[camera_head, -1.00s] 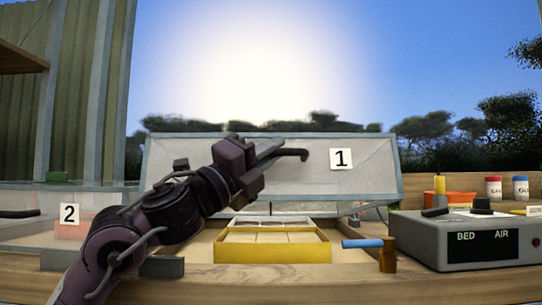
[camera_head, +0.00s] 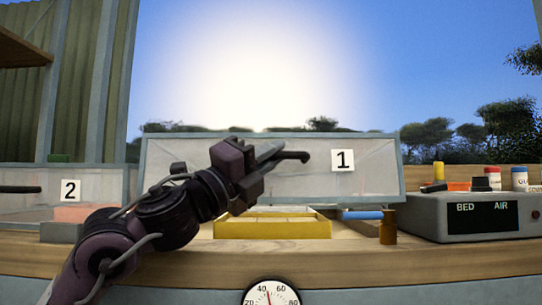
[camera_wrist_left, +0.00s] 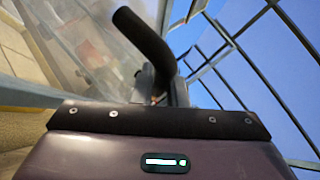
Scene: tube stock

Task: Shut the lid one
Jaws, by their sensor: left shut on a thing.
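Lid one (camera_head: 375,175) is a clear, grey-framed panel with a white "1" label (camera_head: 342,160). It stands raised and tilted behind the yellow tray. My left gripper (camera_head: 270,155) is in front of the lid, shut on its dark bent handle (camera_head: 294,156). In the left wrist view the handle (camera_wrist_left: 143,38) sticks out from between the fingers (camera_wrist_left: 165,88). My arm hides the lid's lower left part. My right gripper is not in view.
A yellow tray (camera_head: 272,230) sits below the lid. A blue-handled tool (camera_head: 362,215) and a brown bottle (camera_head: 388,228) stand right of it. A grey control box (camera_head: 460,218) is further right, and lid two (camera_head: 103,182) at left. A dial (camera_head: 271,294) shows at the front.

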